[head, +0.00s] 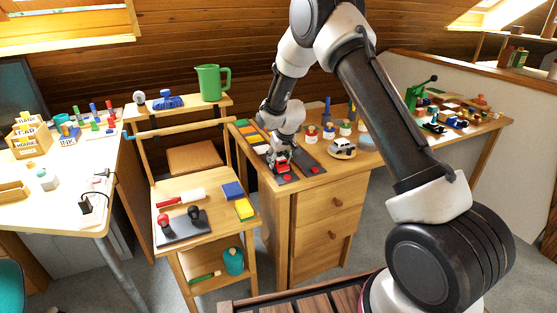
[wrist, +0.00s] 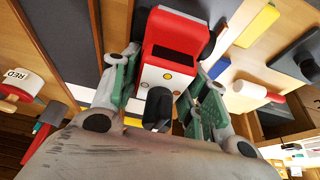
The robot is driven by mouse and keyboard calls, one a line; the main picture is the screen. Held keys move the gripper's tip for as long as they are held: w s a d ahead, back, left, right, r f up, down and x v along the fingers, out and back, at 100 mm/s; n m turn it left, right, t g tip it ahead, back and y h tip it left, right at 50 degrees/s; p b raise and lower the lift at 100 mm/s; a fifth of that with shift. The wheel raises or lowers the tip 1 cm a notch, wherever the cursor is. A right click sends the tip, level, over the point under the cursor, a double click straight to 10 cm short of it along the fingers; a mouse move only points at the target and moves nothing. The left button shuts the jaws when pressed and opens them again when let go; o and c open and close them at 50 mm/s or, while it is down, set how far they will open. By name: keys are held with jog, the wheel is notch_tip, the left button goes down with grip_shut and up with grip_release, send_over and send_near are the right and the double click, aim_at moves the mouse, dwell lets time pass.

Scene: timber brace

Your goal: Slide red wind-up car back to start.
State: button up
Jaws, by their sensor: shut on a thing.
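The red wind-up car (head: 283,168) is on the desk's left part, at a dark strip (head: 308,162) with red spots near its front end. I cannot tell whether the car's wheels touch the strip.
Labelled paint tins (head: 328,131) and a white toy car (head: 343,146) stand to the right on the desk. Coloured blocks (head: 250,132) lie behind to the left.

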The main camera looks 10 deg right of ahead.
jog(key=shift+s+f, duration=0.1)
jog(key=shift+s, duration=0.1)
jog(key=o, duration=1.5)
jog(key=shift+c, duration=0.2)
jog(key=shift+r, duration=0.2)
jog(key=shift+s+d+r, duration=0.1)
jog(key=shift+r, duration=0.25)
jog(key=v, duration=1.1)
jog(key=shift+s+d, duration=0.1)
